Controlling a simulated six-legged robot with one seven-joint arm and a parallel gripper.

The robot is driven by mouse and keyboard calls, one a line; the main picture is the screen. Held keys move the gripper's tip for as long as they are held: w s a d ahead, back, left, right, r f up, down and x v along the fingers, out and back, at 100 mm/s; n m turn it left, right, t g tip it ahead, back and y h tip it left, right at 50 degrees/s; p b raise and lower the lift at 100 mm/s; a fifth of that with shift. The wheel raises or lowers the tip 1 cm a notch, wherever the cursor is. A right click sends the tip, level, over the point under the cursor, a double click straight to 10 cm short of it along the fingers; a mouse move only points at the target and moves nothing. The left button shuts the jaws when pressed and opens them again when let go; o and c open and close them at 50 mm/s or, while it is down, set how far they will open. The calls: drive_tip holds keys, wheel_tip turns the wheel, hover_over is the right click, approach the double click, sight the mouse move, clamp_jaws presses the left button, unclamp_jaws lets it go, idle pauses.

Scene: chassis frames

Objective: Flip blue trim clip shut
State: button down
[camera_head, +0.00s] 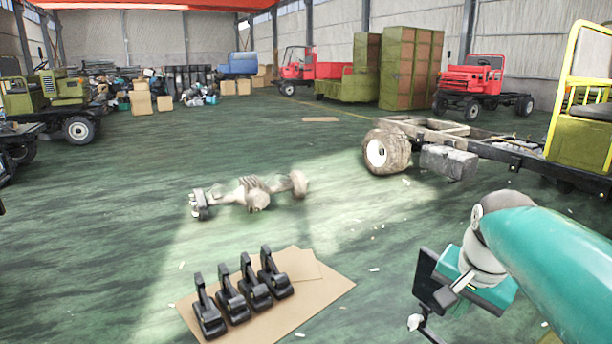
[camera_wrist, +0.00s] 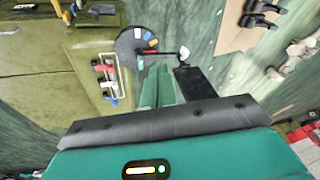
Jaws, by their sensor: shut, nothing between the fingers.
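A dark rounded panel (camera_wrist: 132,46) shows in the wrist view, with several small coloured pieces on it. In the head view my gripper (camera_head: 440,290) hangs at the lower right, and I cannot make out the panel or clip there.
A wire rack (camera_wrist: 106,80) with red, white and blue parts is left of the fingers. Several black pedals (camera_head: 240,290) lie on cardboard (camera_head: 325,290). A dirty axle (camera_head: 250,192) and a bare truck chassis (camera_head: 470,140) stand beyond. The green floor between is mostly open.

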drive_tip(key=s+a+f+n+t, duration=0.2)
drive_tip(key=s+a+f+n, duration=0.4)
drive_tip(key=s+a+n, duration=0.2)
drive_tip(key=s+a, duration=0.2)
drive_tip(key=s, duration=0.1)
drive_tip(key=shift+s+a+n, duration=0.25)
drive_tip(key=shift+s+n, duration=0.05)
drive_tip(key=shift+n, duration=0.1)
